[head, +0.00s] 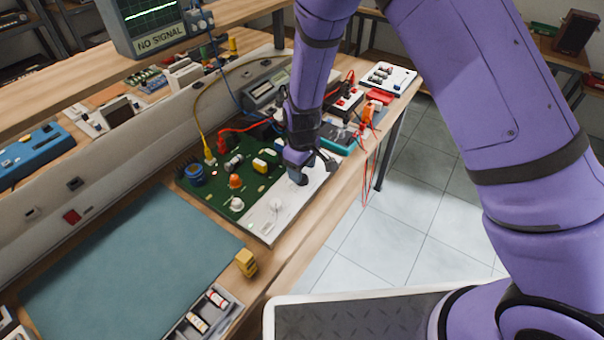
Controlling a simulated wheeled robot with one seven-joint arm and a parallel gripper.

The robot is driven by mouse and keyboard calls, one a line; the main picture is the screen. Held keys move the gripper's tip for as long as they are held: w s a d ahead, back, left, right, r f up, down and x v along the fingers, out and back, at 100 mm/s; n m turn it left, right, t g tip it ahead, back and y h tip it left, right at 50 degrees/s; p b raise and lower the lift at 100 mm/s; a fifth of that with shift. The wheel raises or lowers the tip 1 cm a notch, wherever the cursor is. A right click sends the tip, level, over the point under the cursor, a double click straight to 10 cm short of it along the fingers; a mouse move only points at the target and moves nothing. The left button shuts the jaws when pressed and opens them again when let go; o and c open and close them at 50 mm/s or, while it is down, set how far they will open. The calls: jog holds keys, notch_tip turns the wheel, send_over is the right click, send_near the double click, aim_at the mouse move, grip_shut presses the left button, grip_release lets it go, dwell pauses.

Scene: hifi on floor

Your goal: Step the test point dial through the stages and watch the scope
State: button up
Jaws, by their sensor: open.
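The scope (150,22) stands at the upper left on a raised shelf. Its dark screen has a flat green trace, and a label below reads NO SIGNAL. A green circuit board (215,195) lies on the bench with a white panel (258,222) along its right side. A pale round knob (275,206) on this panel looks like the test point dial; its markings are too small to read. My gripper (313,168) is open over the far part of the panel, beyond and to the right of the knob. The panel beneath it is partly hidden.
A teal mat (130,265) lies left of the board. A yellow block (246,262) and a tray of small cylinders (207,312) are near the front edge. A multimeter (338,137) with leads sits behind my gripper. Red wires hang off the bench's right edge.

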jog(key=shift+f, duration=1.25)
jog(key=shift+c, duration=0.2)
jog(key=c, duration=0.9)
jog(key=shift+m, duration=0.3)
jog(key=m, duration=0.3)
jog(key=shift+m, duration=2.1)
